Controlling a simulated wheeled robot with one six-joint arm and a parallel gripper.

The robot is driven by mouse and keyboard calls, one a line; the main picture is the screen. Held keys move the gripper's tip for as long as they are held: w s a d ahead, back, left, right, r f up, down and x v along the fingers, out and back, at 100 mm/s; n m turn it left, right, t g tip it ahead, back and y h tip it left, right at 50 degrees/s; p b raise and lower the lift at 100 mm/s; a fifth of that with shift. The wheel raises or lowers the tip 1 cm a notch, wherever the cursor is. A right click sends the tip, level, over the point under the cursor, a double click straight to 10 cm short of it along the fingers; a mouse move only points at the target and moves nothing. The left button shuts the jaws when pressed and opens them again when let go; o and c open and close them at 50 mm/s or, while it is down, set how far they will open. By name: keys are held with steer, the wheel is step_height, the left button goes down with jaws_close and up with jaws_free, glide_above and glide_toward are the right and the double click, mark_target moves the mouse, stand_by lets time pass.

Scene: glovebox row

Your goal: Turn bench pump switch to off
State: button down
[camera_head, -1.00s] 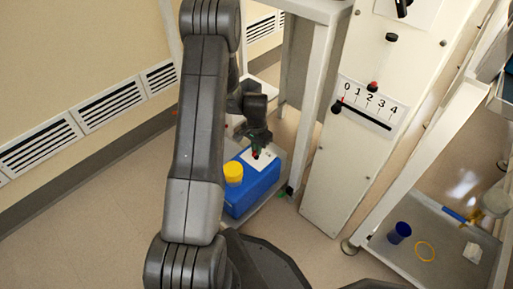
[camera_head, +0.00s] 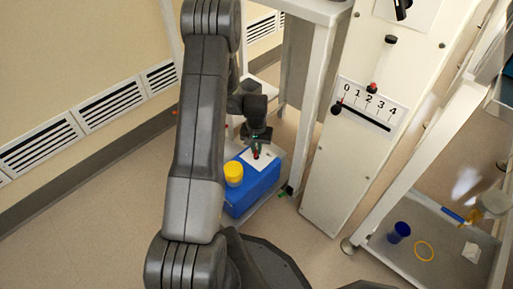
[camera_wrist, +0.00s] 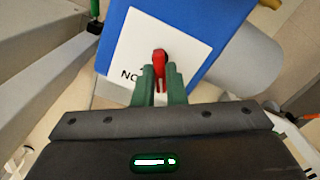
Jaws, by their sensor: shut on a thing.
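The bench pump is a blue box (camera_head: 243,197) with a yellow cap (camera_head: 233,173), low on the left side of the bench. A white label plate (camera_wrist: 135,40) on its face carries a small red switch lever (camera_wrist: 160,60). My gripper (camera_head: 257,150) is at the plate. In the wrist view its two green fingers (camera_wrist: 160,84) are shut on the red lever's lower part. The lever's upper part shows above the fingertips. Part of the printed text, with "NO" legible, is hidden by the fingers, so the switch's setting cannot be told.
A white panel (camera_head: 333,185) with a 0 to 4 slider scale (camera_head: 370,105) stands right of the pump. A bench leg (camera_head: 313,105) stands between them.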

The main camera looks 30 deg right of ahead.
mark_target(256, 150)
stand_by(0.3)
steer(key=c, duration=1.5)
jaws_free()
steer(key=shift+r, duration=0.1)
step_height(256, 150, up, 14)
steer(key=p, duration=0.4)
steer(key=shift+f, duration=0.2)
step_height(256, 150, down, 14)
steer(key=b, duration=0.4)
steer(key=shift+r, duration=0.1)
